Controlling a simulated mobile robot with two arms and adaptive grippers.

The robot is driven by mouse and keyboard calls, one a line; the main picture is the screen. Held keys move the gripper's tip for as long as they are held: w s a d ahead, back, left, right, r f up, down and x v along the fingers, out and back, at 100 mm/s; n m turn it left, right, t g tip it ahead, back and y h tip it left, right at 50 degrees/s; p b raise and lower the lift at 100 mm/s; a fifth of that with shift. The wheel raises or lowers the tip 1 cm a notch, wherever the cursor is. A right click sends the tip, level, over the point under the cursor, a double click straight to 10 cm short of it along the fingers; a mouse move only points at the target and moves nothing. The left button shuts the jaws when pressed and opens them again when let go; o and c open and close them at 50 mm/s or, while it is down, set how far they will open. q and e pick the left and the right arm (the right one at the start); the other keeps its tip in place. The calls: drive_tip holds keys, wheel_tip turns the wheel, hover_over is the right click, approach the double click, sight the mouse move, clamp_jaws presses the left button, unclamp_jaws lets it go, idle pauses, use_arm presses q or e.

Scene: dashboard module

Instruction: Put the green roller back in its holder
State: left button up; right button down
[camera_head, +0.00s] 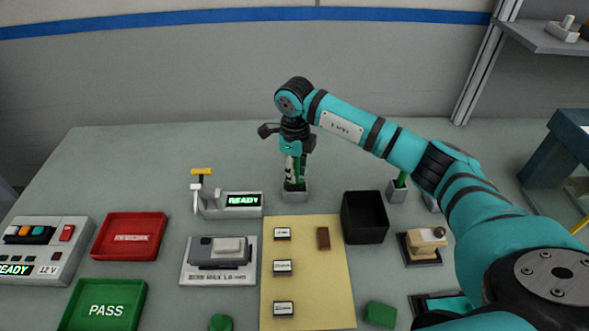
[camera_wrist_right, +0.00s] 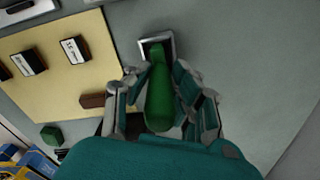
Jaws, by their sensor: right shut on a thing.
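The green roller (camera_wrist_right: 160,98) is between the fingers of my right gripper (camera_wrist_right: 158,78), which is shut on it. In the head view the roller (camera_head: 300,174) hangs roughly upright below my right gripper (camera_head: 293,164), partly hidden by the fingers. A small grey square holder (camera_head: 295,196) is directly under it, and its rim (camera_wrist_right: 170,42) also shows in the wrist view. The roller's far end lies in or over the holder's opening; how deep it sits I cannot tell. My left gripper is not in view.
A grey READY device (camera_head: 230,206) stands left of the holder and a black open box (camera_head: 365,218) to its right. Another grey holder (camera_head: 397,194) with a green item stands beyond the box. A yellow mat (camera_head: 305,301) lies in front. The table behind is clear.

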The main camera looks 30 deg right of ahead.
drive_tip(key=shift+f+b, duration=0.7)
drive_tip(key=shift+f, duration=0.3)
drive_tip(key=c, duration=1.1)
unclamp_jaws()
drive_tip(key=shift+o, duration=0.2)
wheel_tip(320, 180, up, 12)
drive_tip(key=shift+r, duration=0.1)
